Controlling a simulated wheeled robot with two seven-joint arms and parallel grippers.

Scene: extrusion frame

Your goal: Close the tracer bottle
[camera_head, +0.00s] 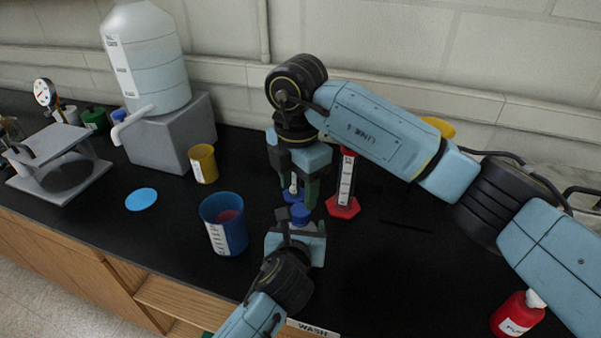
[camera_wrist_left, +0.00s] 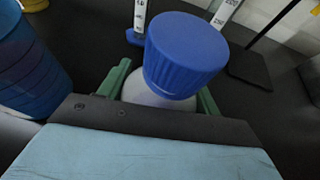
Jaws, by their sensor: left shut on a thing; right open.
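The tracer bottle (camera_wrist_left: 150,95) is white with a ribbed blue cap (camera_wrist_left: 187,55). In the wrist view the cap sits on top of the bottle; I cannot tell how tightly. My left gripper (camera_wrist_left: 163,92) is shut on the bottle, its green fingers on either side below the cap. In the head view my left gripper (camera_head: 297,224) reaches up from the bottom, with the blue cap (camera_head: 300,214) showing above it and the bottle body hidden. My right gripper (camera_head: 299,193) points down just above and behind the cap, open, apart from it.
A red-footed cylinder (camera_head: 345,180) stands close right of my right gripper. A blue-footed cylinder (camera_wrist_left: 138,18) stands behind the bottle. A blue beaker (camera_head: 222,225) and a yellow cup (camera_head: 203,163) stand left. A red wash bottle (camera_head: 517,314) stands front right.

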